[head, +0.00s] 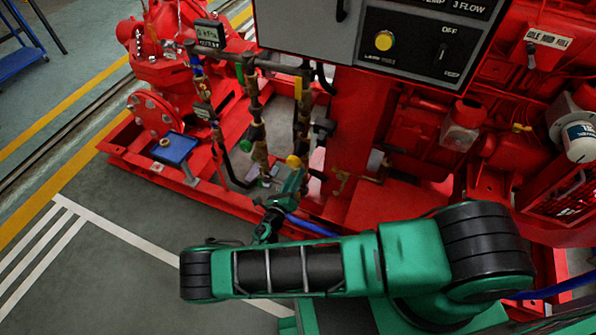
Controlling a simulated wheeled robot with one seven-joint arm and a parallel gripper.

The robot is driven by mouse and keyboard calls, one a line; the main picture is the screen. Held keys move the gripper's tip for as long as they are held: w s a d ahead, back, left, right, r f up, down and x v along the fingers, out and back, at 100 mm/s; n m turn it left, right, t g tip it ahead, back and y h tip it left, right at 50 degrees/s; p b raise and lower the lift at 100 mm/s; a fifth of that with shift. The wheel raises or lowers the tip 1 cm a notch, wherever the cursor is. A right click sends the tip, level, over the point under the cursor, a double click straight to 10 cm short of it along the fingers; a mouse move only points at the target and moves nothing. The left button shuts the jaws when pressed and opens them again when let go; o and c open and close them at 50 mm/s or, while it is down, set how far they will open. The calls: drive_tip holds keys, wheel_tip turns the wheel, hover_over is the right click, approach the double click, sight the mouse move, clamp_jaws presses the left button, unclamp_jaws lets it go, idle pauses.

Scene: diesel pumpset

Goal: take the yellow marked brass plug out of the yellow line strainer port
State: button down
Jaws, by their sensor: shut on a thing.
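My gripper (294,177) is at the end of my green arm, low beside the pipework in the middle of the head view. It is shut on a small yellow piece (294,161), which appears to be the yellow marked brass plug. The yellow piece is at the lower end of the right vertical pipe line (302,115). The port itself is hidden, and I cannot tell whether the plug is still seated in it. A second pipe line with brass fittings (259,150) stands just to the left.
A blue tray (174,149) with a small item on it sits on the red base frame at the left. A grey control panel (420,40) overhangs the pipes at the right. Red engine parts crowd the right side. Open floor (110,210) lies at the left.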

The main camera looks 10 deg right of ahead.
drive_tip(key=n, duration=0.6)
drive_tip(key=shift+n, duration=0.3)
drive_tip(key=c, duration=2.4)
unclamp_jaws()
clamp_jaws()
drive_tip(key=shift+v, duration=1.05)
drive_tip(key=shift+v, duration=2.35)
